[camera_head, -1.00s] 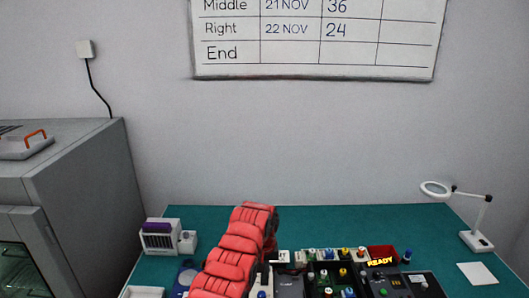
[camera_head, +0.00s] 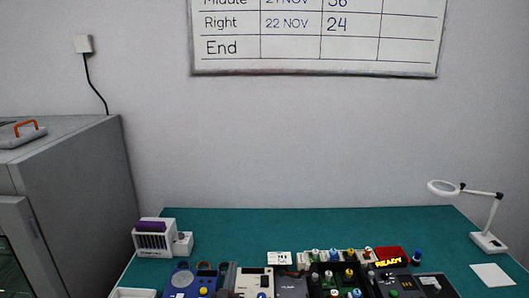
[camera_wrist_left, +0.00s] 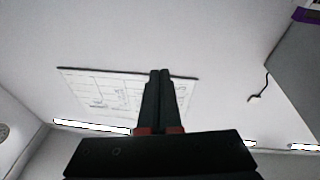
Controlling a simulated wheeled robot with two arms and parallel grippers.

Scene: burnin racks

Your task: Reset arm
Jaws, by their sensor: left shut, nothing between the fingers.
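My left gripper (camera_wrist_left: 160,74) shows in the left wrist view with its two dark fingers together and nothing between them. Behind the fingers are the wall and the whiteboard (camera_wrist_left: 100,93), and the gripper touches nothing that I can see. In the head view the red left arm no longer stands over the table; I cannot make out its gripper there. My right gripper is in neither view.
A grey cabinet (camera_head: 75,185) stands left.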

